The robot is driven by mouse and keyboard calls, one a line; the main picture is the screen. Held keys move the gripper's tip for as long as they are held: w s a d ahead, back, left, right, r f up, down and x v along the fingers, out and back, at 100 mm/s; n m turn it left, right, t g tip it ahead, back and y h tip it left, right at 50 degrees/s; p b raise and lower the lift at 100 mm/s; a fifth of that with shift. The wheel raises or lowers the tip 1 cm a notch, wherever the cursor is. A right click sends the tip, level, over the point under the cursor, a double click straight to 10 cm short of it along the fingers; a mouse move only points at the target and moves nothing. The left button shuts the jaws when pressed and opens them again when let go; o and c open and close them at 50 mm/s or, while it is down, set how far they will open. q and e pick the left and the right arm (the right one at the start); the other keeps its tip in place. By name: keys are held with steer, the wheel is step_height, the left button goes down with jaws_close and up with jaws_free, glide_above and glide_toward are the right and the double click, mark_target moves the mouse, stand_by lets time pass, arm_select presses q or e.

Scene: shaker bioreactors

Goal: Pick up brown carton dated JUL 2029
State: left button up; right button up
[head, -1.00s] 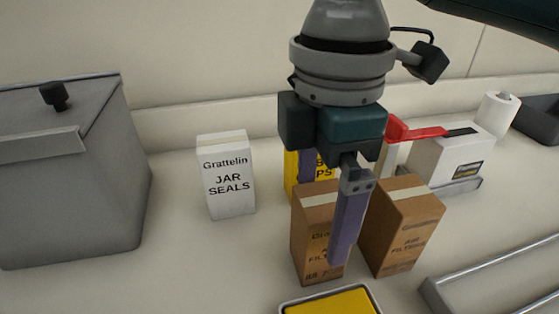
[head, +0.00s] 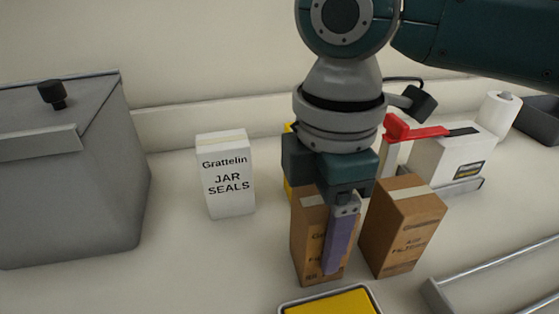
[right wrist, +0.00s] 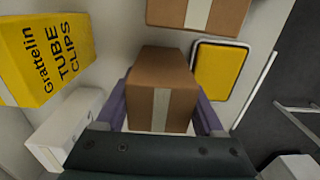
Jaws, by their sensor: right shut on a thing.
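Two brown cartons stand side by side on the bench in the head view. My right gripper (head: 336,262) points down over the left brown carton (head: 304,238) and is shut on it. One purple finger lies across its front and hides part of its print; its date is not readable. In the right wrist view this carton (right wrist: 160,72) sits between both purple fingers, its pale tape strip facing the camera. The right brown carton (head: 402,232), marked as a filter, stands just beside it, its date not legible. It also shows at the top of the wrist view (right wrist: 178,12). My left gripper is out of view.
A white jar seals box (head: 228,178) stands to the left. A yellow tube clips box (right wrist: 45,55) is behind the gripper. A yellow-filled tray (head: 330,302) lies in front. A grey bin (head: 60,190), a white device with a red lever (head: 445,160) and metal rails flank the area.

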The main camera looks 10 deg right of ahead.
steer(key=c, duration=0.6)
